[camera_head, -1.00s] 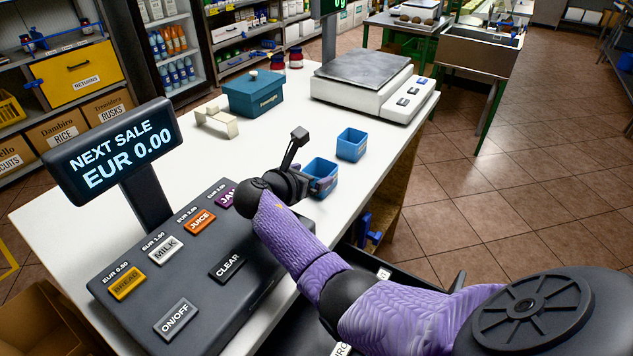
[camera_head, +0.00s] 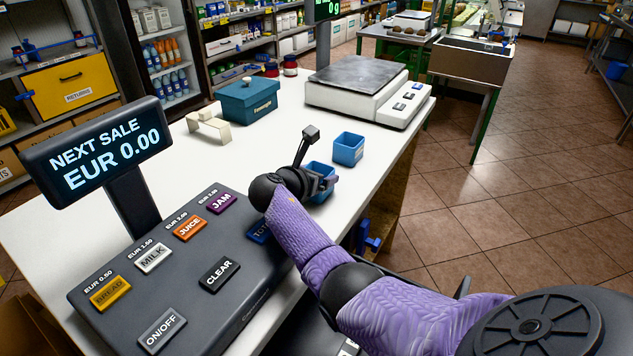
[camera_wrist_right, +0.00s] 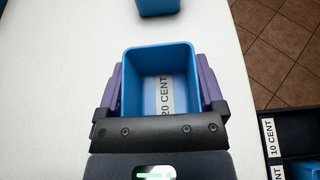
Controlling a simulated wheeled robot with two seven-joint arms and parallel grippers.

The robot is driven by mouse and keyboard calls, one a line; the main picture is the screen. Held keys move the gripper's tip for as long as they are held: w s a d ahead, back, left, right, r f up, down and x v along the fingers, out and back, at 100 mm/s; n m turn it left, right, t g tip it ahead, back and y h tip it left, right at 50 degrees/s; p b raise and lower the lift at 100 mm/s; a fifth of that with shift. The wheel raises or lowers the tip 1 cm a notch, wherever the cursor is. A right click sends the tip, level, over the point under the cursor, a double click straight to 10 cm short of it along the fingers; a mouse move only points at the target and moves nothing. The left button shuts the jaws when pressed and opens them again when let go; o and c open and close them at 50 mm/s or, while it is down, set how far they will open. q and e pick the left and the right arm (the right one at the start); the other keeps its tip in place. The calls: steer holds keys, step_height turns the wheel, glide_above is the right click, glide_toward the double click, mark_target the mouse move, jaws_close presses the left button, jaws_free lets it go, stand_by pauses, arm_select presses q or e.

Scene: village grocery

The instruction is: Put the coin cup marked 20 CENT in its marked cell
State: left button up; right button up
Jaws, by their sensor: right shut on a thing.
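The coin cup marked 20 CENT is a blue square cup (camera_head: 319,192) at the front edge of the white counter. In the right wrist view the cup (camera_wrist_right: 160,57) has a white 20 CENT label inside. My right gripper (camera_head: 325,182) is shut on it, with purple fingers (camera_wrist_right: 160,85) on two opposite sides. I cannot tell whether the cup touches the counter. A dark cash drawer (camera_wrist_right: 290,120) shows at the lower right of the wrist view, with a 10 CENT label (camera_wrist_right: 271,138) and a blue cup (camera_wrist_right: 308,170) in it. The cell marked 20 CENT is not visible. My left gripper is not in view.
A second blue cup (camera_head: 348,149) stands on the counter (camera_head: 262,140) just beyond the held cup. The till keypad (camera_head: 205,285) and its price display (camera_head: 100,155) are at the left. A scale (camera_head: 365,90), a teal box (camera_head: 247,100) and a small cream stand (camera_head: 208,127) stand farther back.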

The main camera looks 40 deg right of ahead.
step_height(320, 180, up, 10)
steer(key=p, duration=0.5)
steer(key=s+a+n+t+y, duration=0.1)
steer(key=a+n+t, duration=0.1)
steer(key=a, duration=0.3)
steer(key=s+a+n+t+y, duration=0.1)
steer(key=s+a, duration=0.1)
steer(key=a, duration=0.4)
steer(key=s+a+n+t+y, duration=0.1)
steer(key=s+a+n+t, duration=0.1)
steer(key=a, duration=0.4)
steer(key=shift+s+a+r+n+t, duration=0.15)
steer(key=shift+n+t, duration=0.15)
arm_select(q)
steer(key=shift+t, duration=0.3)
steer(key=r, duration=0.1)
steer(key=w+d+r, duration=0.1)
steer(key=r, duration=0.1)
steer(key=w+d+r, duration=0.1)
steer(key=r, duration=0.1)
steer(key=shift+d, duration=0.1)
arm_select(e)
steer(key=s+a+r+n+t+y, duration=0.2)
steer(key=s+a+n+y, duration=0.1)
steer(key=s+a, duration=0.5)
steer(key=shift+s+a+y, duration=0.15)
steer(key=shift+s+y, duration=0.15)
steer(key=shift+s, duration=0.4)
steer(key=shift+r, duration=0.1)
